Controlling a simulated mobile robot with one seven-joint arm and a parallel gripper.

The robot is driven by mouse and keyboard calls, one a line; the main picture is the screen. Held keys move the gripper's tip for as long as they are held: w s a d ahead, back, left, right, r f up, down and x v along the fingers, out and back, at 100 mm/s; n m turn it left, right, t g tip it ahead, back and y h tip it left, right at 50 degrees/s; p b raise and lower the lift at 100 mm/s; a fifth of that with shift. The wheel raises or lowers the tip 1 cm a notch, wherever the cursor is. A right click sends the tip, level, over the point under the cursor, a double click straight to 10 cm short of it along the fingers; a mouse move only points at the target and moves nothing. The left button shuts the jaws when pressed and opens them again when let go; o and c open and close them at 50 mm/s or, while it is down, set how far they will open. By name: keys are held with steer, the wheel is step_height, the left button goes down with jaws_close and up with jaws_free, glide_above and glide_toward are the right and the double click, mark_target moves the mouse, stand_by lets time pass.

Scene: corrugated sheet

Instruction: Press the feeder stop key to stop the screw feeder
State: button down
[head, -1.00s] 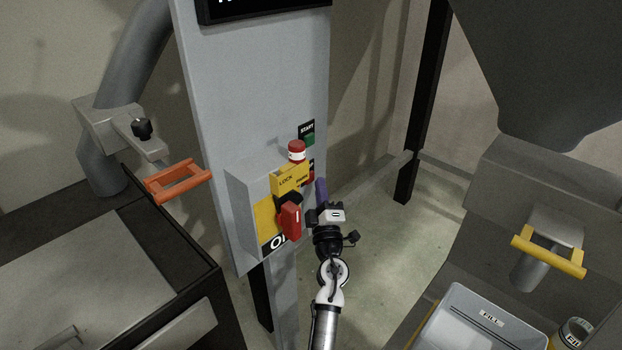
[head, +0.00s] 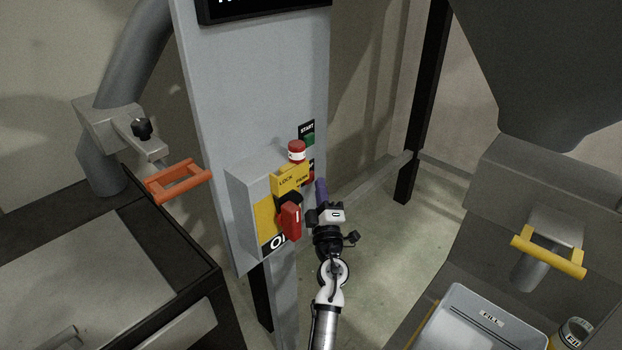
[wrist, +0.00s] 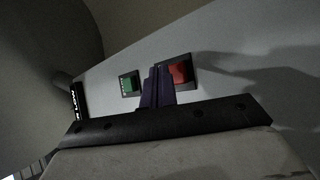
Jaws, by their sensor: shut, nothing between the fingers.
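The red stop key (wrist: 179,73) sits in a dark square frame on the grey panel. In the head view only a sliver of this red key (head: 310,179) shows behind the yellow lock box. The green start key (head: 309,139) is above it on the panel; it also shows in the wrist view (wrist: 128,86). My gripper (head: 321,184) is shut and empty, its purple fingers (wrist: 158,74) pointing at the panel. In the wrist view the fingertips overlap the near edge of the red key's frame, on the green key's side. I cannot tell whether they touch.
A yellow lock box (head: 288,178) with a red-capped button (head: 297,151) and a red switch handle (head: 291,221) juts out left of my gripper. An orange handle (head: 179,181) is further left. A yellow handle (head: 548,256) and grey bin (head: 480,318) stand right.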

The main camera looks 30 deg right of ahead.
steer(key=shift+w, duration=0.1)
steer(key=shift+w+a, duration=0.15)
steer(key=shift+w, duration=0.15)
steer(key=shift+w+a, duration=0.1)
steer(key=shift+w, duration=0.25)
stand_by(0.8)
steer(key=shift+w+a+r, duration=0.1)
steer(key=shift+w+a, duration=0.25)
stand_by(0.6)
steer(key=shift+s, duration=0.1)
steer(key=shift+s+a+p, duration=0.1)
steer(key=shift+s+p, duration=0.35)
steer(key=shift+s, duration=0.15)
